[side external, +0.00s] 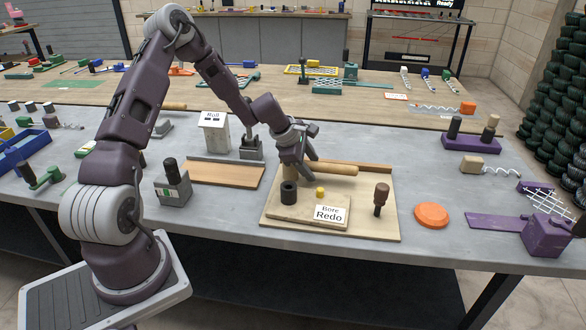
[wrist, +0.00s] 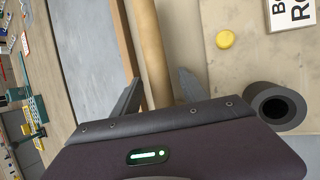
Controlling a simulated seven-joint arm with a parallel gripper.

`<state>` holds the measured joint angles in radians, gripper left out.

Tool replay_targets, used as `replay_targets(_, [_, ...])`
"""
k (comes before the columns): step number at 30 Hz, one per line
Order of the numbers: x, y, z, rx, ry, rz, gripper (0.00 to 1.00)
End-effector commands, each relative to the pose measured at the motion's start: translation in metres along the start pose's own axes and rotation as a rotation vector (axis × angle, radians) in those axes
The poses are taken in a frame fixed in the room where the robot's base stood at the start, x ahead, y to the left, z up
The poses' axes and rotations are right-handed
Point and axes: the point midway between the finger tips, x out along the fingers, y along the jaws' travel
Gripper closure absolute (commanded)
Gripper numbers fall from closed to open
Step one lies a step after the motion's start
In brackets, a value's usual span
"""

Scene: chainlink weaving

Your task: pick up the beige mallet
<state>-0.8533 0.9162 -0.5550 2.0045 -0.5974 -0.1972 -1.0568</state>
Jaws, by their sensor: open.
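The beige mallet shows as a pale wooden cylinder (side external: 338,169) lying along the back of a light wooden board (side external: 375,215). In the wrist view its long shaft (wrist: 150,45) runs from the top edge down between my fingers. The end near my gripper is hidden, so I cannot make out a head clearly. My gripper (side external: 306,170) is at the left part of the cylinder, pointing down. In the wrist view my gripper (wrist: 158,85) is open, one finger on each side of the shaft, with visible gaps. I cannot tell how far down the fingers reach.
A black hollow cylinder (side external: 289,193) stands close to my gripper on the board. A yellow plug (side external: 320,192), a "Bore Redo" sign (side external: 330,213) and a brown-handled tool (side external: 381,198) are also there. A reddish-brown strip (side external: 375,167) edges the board's back. An orange disc (side external: 431,214) lies right.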

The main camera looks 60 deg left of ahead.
Motion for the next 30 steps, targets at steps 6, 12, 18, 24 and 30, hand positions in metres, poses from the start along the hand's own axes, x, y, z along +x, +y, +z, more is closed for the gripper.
replay_targets(6, [0.0057, -0.0003, 0.0001, 0.002, 0.000, 0.000, 0.49])
replay_targets(12, [0.0054, -0.0004, 0.0001, 0.003, 0.000, 0.000, 0.79])
replay_targets(18, [0.0052, -0.0004, 0.0002, 0.003, 0.000, 0.000, 1.00])
replay_targets(24, [0.0051, -0.0003, 0.0002, 0.004, 0.000, 0.000, 1.00])
replay_targets(30, [0.0051, -0.0003, 0.0002, 0.004, 0.000, 0.000, 1.00])
